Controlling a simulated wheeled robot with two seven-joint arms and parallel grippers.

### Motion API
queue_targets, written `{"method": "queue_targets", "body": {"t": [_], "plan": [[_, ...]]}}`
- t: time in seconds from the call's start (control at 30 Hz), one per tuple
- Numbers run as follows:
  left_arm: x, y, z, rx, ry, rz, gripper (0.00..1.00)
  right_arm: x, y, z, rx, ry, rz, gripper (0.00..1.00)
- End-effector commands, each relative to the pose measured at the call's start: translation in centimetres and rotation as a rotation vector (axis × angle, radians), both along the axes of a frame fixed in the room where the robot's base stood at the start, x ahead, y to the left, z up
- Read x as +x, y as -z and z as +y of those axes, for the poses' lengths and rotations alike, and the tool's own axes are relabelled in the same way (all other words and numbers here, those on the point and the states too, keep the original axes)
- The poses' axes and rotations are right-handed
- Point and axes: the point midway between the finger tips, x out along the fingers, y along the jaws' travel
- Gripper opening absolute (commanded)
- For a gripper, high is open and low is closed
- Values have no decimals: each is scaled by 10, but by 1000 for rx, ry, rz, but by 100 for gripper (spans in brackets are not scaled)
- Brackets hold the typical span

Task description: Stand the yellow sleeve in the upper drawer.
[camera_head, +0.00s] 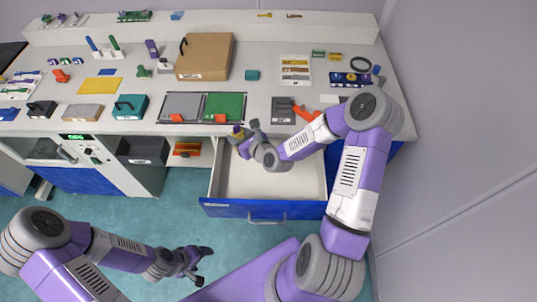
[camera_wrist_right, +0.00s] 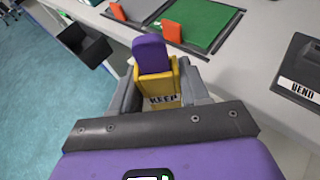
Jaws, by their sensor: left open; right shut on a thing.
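My right gripper (camera_head: 243,133) is shut on the yellow sleeve and is over the back left part of the open drawer. The yellow sleeve (camera_wrist_right: 158,86) is between the two grey fingers (camera_wrist_right: 160,95) in the right wrist view and bears a label reading "KEEP". A purple block (camera_wrist_right: 150,54) sticks up out of the sleeve. In the head view the sleeve (camera_head: 234,140) is small and partly hidden by the gripper. The drawer (camera_head: 245,211) is pulled out, with a blue front and a pale inside that looks empty. My left gripper (camera_head: 203,265) is open and empty over the floor.
The bench above the drawer holds a grey tray (camera_head: 180,107), a green tray (camera_head: 224,107) with orange tabs, and a dark grey box (camera_head: 282,110). A dark bin (camera_head: 143,150) is left of the drawer. My right forearm crosses the drawer's right side.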

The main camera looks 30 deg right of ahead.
Motion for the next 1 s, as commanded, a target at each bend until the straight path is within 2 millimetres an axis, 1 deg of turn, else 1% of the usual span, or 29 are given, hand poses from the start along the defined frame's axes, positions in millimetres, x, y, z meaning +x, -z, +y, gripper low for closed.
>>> {"method": "queue_targets", "body": {"t": [0.03,0.1,0.27,0.3,0.4,0.53,0.6,0.7,0.8,1.0], "plan": [[0,11,0,0,0,0,75,-4,23,-6,8,-6,7,16],[0,20,0,0,0,0,75,-8,44,-11,9,-29,5,16],[0,43,0,0,0,0,75,-17,87,-29,6,-63,2,16],[0,49,0,0,0,0,75,-19,96,-34,5,-68,1,16],[0,64,0,0,0,0,75,-23,114,-53,3,-67,0,16],[0,76,0,0,0,0,75,-28,125,-77,-1,-49,0,16],[0,80,0,0,0,0,75,-30,126,-87,-2,-40,0,16],[0,82,0,0,0,0,75,-32,127,-95,-3,-29,0,16],[0,83,0,0,0,0,75,-33,127,-98,-3,-26,0,16],[0,82,0,0,0,0,75,-33,126,-99,-2,-25,2,16]]}}
